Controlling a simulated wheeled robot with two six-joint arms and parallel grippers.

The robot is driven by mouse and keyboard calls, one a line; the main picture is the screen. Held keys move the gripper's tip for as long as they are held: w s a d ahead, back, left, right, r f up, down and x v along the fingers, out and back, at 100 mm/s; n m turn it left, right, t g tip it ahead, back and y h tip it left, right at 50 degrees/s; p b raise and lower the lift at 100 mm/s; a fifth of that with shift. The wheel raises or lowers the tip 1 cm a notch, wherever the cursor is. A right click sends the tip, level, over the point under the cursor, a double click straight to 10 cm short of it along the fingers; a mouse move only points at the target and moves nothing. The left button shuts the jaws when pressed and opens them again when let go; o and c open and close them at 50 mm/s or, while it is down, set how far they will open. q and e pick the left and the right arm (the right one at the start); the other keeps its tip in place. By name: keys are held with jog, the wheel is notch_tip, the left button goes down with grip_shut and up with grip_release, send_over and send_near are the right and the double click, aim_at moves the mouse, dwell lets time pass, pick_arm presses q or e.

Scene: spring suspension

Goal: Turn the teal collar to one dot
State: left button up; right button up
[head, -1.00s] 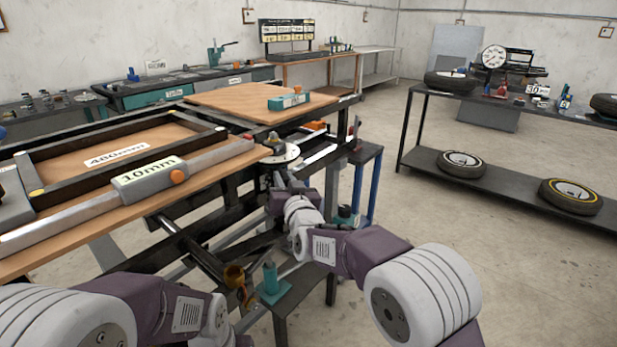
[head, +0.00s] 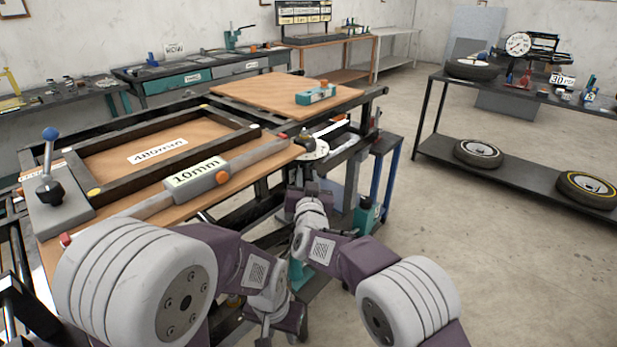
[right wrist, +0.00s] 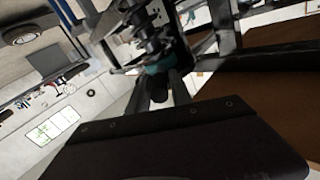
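A teal ring-like part (right wrist: 160,66), probably the teal collar, shows in the right wrist view below a dark coil spring (right wrist: 150,27). Its dots cannot be made out. In the head view, the collar cannot be picked out; a round pale plate (head: 312,150) sits at the frame's corner. My right gripper (head: 311,186) is just below this plate. In the right wrist view its dark fingers (right wrist: 172,88) reach up to the teal part; contact and finger gap are unclear. My left gripper (head: 283,322) is low, at the bottom of the head view, apart from the plate; its fingertips are unclear.
The dark frame carries wooden boards (head: 270,95), a grey 10mm gauge (head: 200,181) and a teal block (head: 316,94). A blue-knobbed lever (head: 50,165) stands at left. A shelf with wheels (head: 500,165) is at right. The floor between is clear.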

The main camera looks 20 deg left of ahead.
jog(key=shift+o, duration=0.8)
jog(key=shift+a, duration=0.1)
jog(key=v, duration=0.9)
jog(key=shift+b, duration=0.4)
jog(key=shift+s, duration=0.1)
